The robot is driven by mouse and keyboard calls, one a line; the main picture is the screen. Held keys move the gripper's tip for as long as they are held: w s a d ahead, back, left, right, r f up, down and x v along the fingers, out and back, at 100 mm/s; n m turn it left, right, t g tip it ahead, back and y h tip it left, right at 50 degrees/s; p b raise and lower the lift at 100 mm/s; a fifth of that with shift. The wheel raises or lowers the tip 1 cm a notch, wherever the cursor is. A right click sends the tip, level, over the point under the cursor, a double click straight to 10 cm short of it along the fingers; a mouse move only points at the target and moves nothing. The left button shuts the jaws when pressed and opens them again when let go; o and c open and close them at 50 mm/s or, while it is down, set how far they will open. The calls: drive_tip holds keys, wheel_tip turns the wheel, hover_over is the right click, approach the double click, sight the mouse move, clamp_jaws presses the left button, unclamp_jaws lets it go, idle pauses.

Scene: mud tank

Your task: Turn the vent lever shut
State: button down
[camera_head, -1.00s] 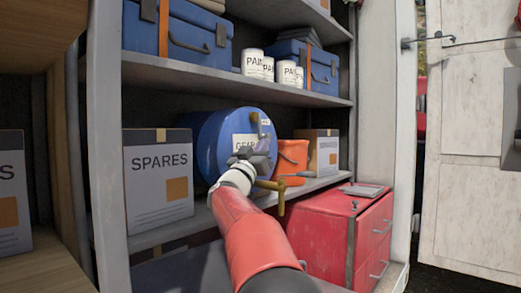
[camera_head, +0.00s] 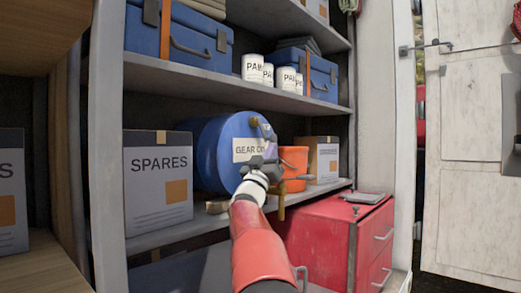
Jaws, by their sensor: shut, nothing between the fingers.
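A blue drum (camera_head: 212,152) labelled "GEAR O…" lies on its side on the middle shelf, its round end facing right. Near the top of that end is a small brass fitting (camera_head: 256,121) with a grey part beside it, which looks like the vent lever; its exact angle is too small to tell. My gripper (camera_head: 266,162) is shut and empty, in front of the drum's end, below the fitting and apart from it in the picture. It hides part of the label and the lower end. A brass tap (camera_head: 282,205) hangs low at the drum's front, partly behind my arm.
An orange bucket (camera_head: 294,165) and a small box (camera_head: 322,160) stand right of the drum. A SPARES box (camera_head: 158,185) stands left. A red drawer cabinet (camera_head: 330,235) is below right. Paint tins (camera_head: 252,66) and blue cases stand on the shelf above.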

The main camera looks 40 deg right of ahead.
idle(0.4)
drive_tip(key=b+v, duration=0.2)
drive_tip(key=v, duration=0.5)
drive_tip(key=shift+a+f+b, duration=0.2)
drive_tip(key=shift+f+b, duration=0.1)
drive_tip(key=shift+s, duration=0.1)
